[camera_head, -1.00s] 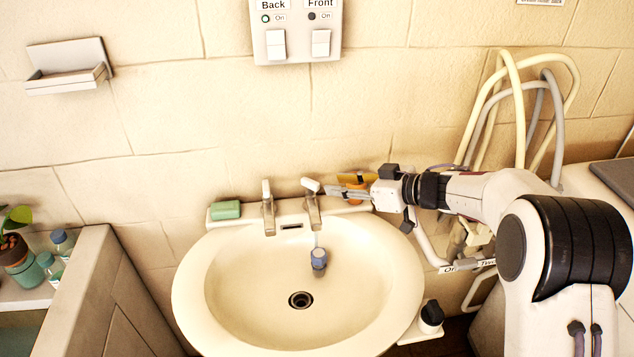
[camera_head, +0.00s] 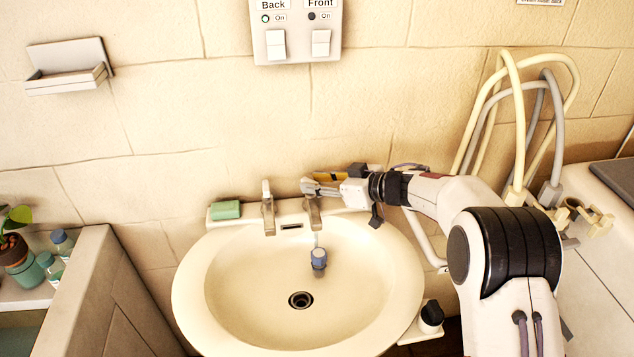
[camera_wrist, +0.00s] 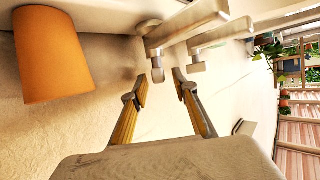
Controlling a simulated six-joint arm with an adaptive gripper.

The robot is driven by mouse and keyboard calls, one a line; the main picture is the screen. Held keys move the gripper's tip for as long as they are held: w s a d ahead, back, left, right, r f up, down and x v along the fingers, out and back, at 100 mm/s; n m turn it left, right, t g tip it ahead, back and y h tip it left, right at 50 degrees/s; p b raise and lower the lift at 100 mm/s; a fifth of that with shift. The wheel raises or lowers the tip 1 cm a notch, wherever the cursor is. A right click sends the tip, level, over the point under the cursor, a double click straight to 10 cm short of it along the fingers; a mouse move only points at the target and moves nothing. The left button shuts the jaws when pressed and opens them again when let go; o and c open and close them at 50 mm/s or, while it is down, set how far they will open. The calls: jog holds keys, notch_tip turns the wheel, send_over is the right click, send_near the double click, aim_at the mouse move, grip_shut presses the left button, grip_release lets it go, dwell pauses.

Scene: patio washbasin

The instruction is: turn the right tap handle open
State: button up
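The right tap (camera_head: 313,212) stands on the back rim of the cream washbasin (camera_head: 190,290). Its handle is at the top, largely covered by my fingers in the head view. My gripper (camera_head: 308,184) reaches in from the right at handle height. In the wrist view my gripper (camera_wrist: 160,82) is open, its two fingers apart with nothing held. The right tap's handle (camera_wrist: 157,70) shows just ahead of the gap between the fingertips. Contact with a finger cannot be told. The left tap (camera_head: 268,210) stands beside it, and appears farther off in the wrist view (camera_wrist: 225,33).
A green soap bar (camera_head: 226,210) lies on the rim's left corner. An orange cup (camera_wrist: 52,55) stands close beside my gripper in the wrist view. A blue-grey object (camera_head: 319,260) is in the bowl below the right tap. The wall is close behind the taps.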

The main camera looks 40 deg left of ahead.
grip_shut()
jog(key=shift+w+a+r+n+g, duration=0.15)
jog(key=shift+n+g, duration=0.45)
jog(key=shift+g, duration=0.05)
jog(key=shift+w+a+r+n+g, duration=0.1)
jog(key=shift+n+g, duration=0.5)
jog(key=shift+g, duration=0.05)
jog(key=shift+d+n+g, duration=0.1)
jog(key=shift+n+g, duration=0.3)
jog(key=shift+g, duration=0.1)
grip_release()
jog(key=shift+f, duration=0.15)
jog(key=shift+d, duration=0.1)
